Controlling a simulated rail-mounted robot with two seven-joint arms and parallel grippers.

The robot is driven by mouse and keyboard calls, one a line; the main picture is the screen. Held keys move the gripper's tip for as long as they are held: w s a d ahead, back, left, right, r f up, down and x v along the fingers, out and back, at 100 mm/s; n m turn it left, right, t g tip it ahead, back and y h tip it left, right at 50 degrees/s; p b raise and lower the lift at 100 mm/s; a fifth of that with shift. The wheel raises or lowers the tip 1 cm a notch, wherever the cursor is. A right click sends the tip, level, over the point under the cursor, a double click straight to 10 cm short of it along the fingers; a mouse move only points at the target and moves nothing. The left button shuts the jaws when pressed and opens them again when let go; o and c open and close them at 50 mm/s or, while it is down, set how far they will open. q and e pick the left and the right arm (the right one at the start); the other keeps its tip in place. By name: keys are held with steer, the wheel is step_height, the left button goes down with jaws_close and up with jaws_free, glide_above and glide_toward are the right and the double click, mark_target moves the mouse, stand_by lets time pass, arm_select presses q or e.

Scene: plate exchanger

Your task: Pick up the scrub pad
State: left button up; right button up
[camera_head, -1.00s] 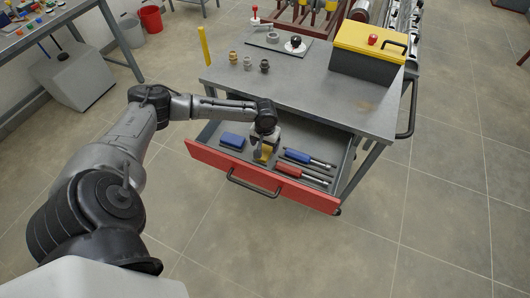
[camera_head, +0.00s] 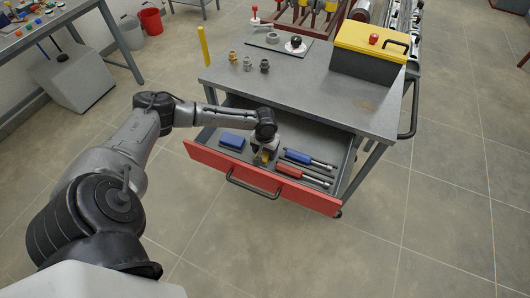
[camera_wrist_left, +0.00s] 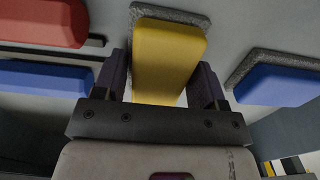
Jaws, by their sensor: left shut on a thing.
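The scrub pad is a yellow block with a rough grey face; it shows large in the left wrist view (camera_wrist_left: 167,62) and small in the head view (camera_head: 265,157). My left gripper (camera_head: 264,153) is inside the open drawer, pointing down. In the left wrist view its two dark fingers (camera_wrist_left: 165,80) stand on either side of the yellow pad and are shut on it. The gripper partly hides the pad in the head view. I cannot tell whether the pad touches the drawer floor. My right gripper is not in view.
A blue pad with a grey face (camera_head: 232,141) lies left of the gripper in the open drawer (camera_head: 258,180). A blue-handled tool (camera_head: 299,156) and a red-handled tool (camera_head: 290,171) lie to the right. The cart top (camera_head: 310,95) overhangs the drawer's back.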

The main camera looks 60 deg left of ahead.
arm_select(q)
steer(key=shift+r, duration=0.15)
steer(key=shift+r+p, duration=0.35)
steer(key=shift+r, duration=0.3)
step_height(320, 180, up, 3)
steer(key=shift+f+p, duration=0.2)
steer(key=shift+p, duration=0.35)
steer(key=w+d+r+p, duration=0.2)
steer(key=w+d+r, duration=0.4)
steer(key=d, duration=0.3)
steer(key=shift+w+d+r, duration=0.2)
steer(key=shift+d+r, duration=0.2)
steer(key=o, duration=0.4)
steer(key=shift+c, duration=1.2)
